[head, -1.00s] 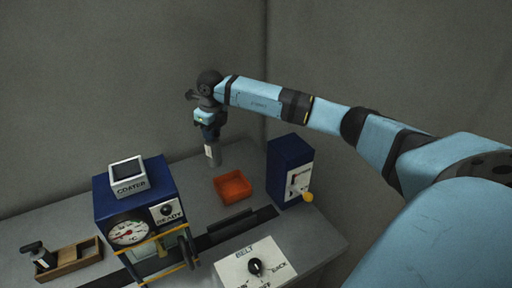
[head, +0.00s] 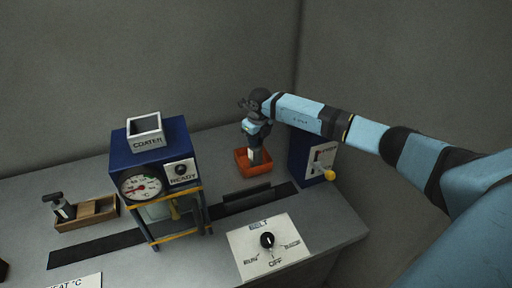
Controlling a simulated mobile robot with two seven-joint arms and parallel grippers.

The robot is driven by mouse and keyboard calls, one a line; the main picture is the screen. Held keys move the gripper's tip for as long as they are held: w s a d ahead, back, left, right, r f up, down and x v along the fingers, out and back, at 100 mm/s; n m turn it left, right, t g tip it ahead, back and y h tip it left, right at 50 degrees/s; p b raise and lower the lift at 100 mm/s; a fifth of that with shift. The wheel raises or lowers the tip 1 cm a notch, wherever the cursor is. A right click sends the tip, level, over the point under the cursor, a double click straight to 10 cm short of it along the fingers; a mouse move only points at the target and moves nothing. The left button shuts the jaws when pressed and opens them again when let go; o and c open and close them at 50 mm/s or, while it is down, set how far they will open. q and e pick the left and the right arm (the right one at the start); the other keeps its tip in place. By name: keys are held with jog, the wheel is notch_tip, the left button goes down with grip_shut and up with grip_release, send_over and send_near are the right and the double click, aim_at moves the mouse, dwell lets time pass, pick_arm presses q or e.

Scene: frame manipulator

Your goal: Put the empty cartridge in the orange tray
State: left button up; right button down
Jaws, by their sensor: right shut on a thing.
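The orange tray (head: 240,164) sits on the grey bench toward the back, left of a dark blue box. My right gripper (head: 256,144) points down over the tray and is shut on a pale grey cartridge (head: 256,157). The cartridge is upright, with its lower end within the tray's outline. I cannot tell whether it touches the tray floor. The gripper's fingers are small and dark in this view. My left gripper is not in view.
The blue coater (head: 150,150) with a dial stands to the left. The dark blue box (head: 312,157) with a yellow-knobbed lever is close to the tray's right. The belt panel (head: 268,246) is in front. A wooden holder (head: 88,213) with a dark-topped bottle is at far left.

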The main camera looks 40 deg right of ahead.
jog(key=shift+f, duration=0.9)
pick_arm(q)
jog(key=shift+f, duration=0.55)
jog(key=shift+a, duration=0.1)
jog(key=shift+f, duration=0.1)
pick_arm(e)
jog(key=shift+f+b, duration=0.15)
jog(key=shift+b, duration=0.15)
jog(key=c, duration=1.1)
grip_release()
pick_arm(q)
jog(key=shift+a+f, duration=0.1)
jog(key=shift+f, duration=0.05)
pick_arm(e)
jog(key=shift+o, duration=0.2)
